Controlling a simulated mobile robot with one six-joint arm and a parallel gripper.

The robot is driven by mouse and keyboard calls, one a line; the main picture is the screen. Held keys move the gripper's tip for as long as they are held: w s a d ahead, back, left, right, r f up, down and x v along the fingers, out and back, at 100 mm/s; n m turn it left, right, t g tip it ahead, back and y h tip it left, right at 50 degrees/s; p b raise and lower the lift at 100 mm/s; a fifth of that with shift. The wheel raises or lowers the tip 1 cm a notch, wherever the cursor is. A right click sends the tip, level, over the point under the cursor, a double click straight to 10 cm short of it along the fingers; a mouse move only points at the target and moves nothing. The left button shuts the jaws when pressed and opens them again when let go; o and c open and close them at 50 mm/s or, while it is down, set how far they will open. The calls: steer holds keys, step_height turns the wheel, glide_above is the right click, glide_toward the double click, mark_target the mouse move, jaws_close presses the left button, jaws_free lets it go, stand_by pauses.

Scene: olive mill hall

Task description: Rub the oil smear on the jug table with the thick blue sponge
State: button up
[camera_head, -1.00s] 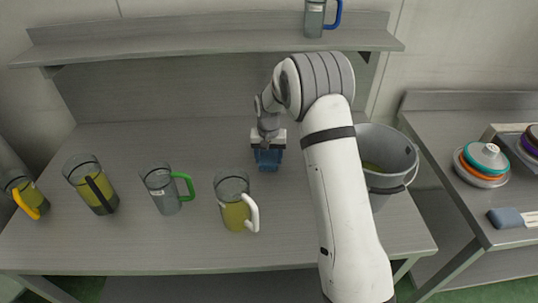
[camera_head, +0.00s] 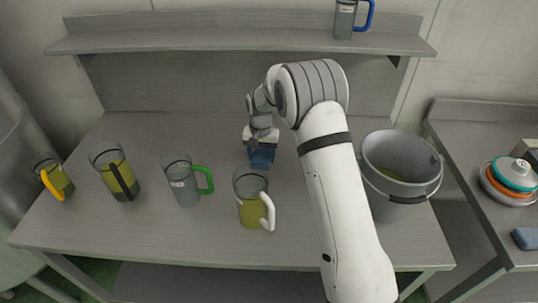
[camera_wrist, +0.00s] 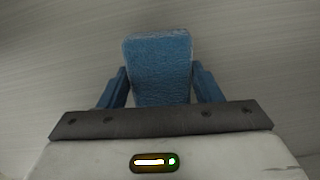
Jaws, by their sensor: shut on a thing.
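My gripper (camera_head: 261,141) is shut on the thick blue sponge (camera_head: 262,158), behind the white-handled jug. In the wrist view the sponge (camera_wrist: 158,65) sits between the two blue fingers of my gripper (camera_wrist: 161,88), its far end pointing at the grey tabletop. The sponge is low over the jug table (camera_head: 140,225); I cannot tell whether it touches. No oil smear is visible on the table in either view; the sponge, arm or jugs may hide it.
Jugs with an orange handle (camera_head: 53,177), black handle (camera_head: 115,172), green handle (camera_head: 184,181) and white handle (camera_head: 251,200) stand along the table. A grey bucket (camera_head: 402,170) is right of my arm. A blue-handled jug (camera_head: 346,18) stands on the shelf (camera_head: 230,40). A side table (camera_head: 465,150) holds stacked dishes.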

mark_target(289, 162)
steer(key=shift+a, duration=0.85)
steer(key=shift+s+d+b, duration=0.15)
steer(key=shift+d+b, duration=0.4)
steer(key=shift+d, duration=5)
steer(key=shift+d+r+p, duration=0.15)
steer(key=shift+r+p, duration=0.15)
step_height(289, 162, up, 8)
steer(key=p, duration=0.3)
steer(key=shift+f+p, duration=0.25)
steer(key=shift+p, duration=0.1)
